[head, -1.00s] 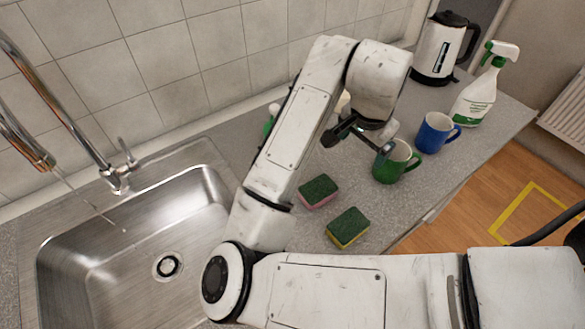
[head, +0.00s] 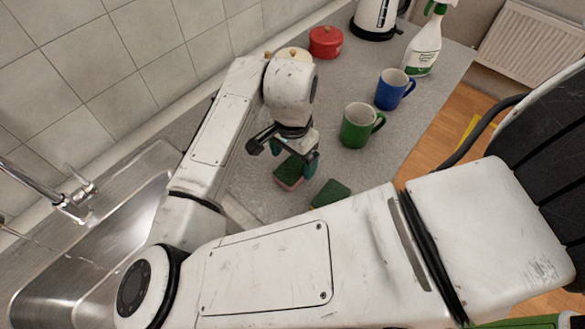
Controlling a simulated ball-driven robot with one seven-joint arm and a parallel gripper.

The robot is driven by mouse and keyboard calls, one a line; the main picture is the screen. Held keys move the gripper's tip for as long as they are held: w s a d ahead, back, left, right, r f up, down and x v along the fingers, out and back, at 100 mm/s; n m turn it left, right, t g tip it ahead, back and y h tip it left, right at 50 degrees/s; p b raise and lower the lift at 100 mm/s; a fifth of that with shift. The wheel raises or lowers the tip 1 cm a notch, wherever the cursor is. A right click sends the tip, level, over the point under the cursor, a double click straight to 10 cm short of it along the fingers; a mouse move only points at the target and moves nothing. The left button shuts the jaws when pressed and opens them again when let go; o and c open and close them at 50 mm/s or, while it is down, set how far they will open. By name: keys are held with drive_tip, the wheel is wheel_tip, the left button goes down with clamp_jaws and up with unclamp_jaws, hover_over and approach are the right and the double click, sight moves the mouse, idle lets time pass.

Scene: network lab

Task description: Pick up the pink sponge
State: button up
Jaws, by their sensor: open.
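The pink sponge (head: 289,183) lies on the grey counter, with a dark green scouring top and a pink side low at its front. My gripper (head: 283,160) is open, with its fingers above and around the far part of this sponge. The gripper partly covers the sponge, and I cannot tell whether the fingers touch it. A second sponge (head: 331,193) with a dark green top lies just to the right, partly hidden behind my arm.
A green mug (head: 357,126) and a blue mug (head: 391,90) stand right of the gripper. A red pot (head: 326,42), a kettle (head: 375,15) and a spray bottle (head: 424,45) stand farther back. The sink (head: 95,250) is at left. The counter (head: 420,110) is bare right of the mugs.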

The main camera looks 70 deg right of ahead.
sight(293, 168)
drive_tip(key=shift+a+f+p, duration=0.1)
drive_tip(key=shift+f+p, duration=0.25)
drive_tip(key=shift+f, duration=1.65)
drive_tip(key=shift+c, duration=0.2)
drive_tip(key=c, duration=1)
drive_tip(key=shift+r, duration=0.1)
drive_tip(key=shift+r, duration=0.6)
drive_tip(key=s+a+r, duration=0.1)
drive_tip(key=s+r, duration=0.6)
drive_tip(key=s, duration=0.2)
drive_tip(key=s+a+r, duration=0.1)
drive_tip(key=s+r, duration=0.3)
drive_tip(key=s, duration=0.1)
drive_tip(key=shift+a+r+b, duration=0.35)
drive_tip(key=shift+b, duration=0.05)
